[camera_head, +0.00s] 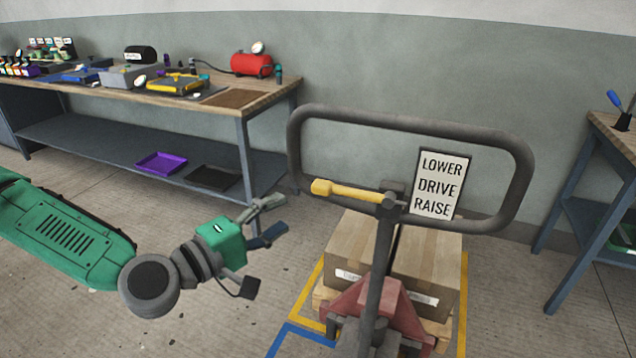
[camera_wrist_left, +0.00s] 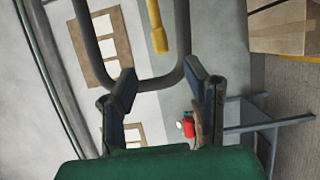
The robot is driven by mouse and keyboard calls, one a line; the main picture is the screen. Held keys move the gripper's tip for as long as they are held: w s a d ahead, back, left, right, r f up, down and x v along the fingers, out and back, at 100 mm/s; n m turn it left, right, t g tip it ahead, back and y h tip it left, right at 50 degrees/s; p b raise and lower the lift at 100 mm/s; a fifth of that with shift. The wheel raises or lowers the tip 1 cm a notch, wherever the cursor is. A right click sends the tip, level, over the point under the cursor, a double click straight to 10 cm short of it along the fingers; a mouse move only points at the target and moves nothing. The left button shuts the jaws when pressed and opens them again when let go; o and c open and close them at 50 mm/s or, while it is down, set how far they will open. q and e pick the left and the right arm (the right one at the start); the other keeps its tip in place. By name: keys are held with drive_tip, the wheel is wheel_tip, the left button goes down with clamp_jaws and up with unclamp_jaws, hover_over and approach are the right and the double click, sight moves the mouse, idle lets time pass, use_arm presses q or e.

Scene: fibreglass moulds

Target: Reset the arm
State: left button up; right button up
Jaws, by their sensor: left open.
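My left arm comes in from the left in the head view. Its gripper (camera_head: 272,222) is open and empty, to the left of a pallet jack handle (camera_head: 412,118). The gripper also shows in the left wrist view (camera_wrist_left: 163,92), its two fingers apart with nothing between them. The handle is a grey loop with a yellow lever (camera_head: 345,192) and a sign reading LOWER DRIVE RAISE (camera_head: 438,184). The lever also shows in the left wrist view (camera_wrist_left: 158,38), beyond the fingers. The gripper appears apart from the handle. My right gripper is in neither view.
The red pallet jack (camera_head: 400,310) stands at a pallet with cardboard boxes (camera_head: 430,270), inside yellow floor lines. A workbench (camera_head: 120,92) with tools and a red tank (camera_head: 251,64) is at the back left. Another bench (camera_head: 618,128) stands at right. Floor left of the jack is clear.

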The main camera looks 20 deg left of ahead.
use_arm(q)
drive_tip(key=s+d+f+m+g, duration=0.45)
drive_tip(key=s+f, duration=0.25)
drive_tip(key=f, duration=0.3)
drive_tip(key=s+d+f+m+g, duration=0.35)
drive_tip(key=s+f+g, duration=0.25)
drive_tip(key=f, duration=0.4)
drive_tip(key=s+a+f+m+g+y, duration=0.5)
drive_tip(key=s+a+f+y, duration=0.2)
drive_tip(key=s+a, duration=0.5)
wheel_tip(320, 180, down, 3)
drive_tip(key=shift+a+r+m+y, duration=0.2)
drive_tip(key=shift+m+y, duration=0.1)
drive_tip(key=shift+m, duration=0.1)
drive_tip(key=shift+w+f, duration=0.1)
drive_tip(key=shift+w, duration=0.05)
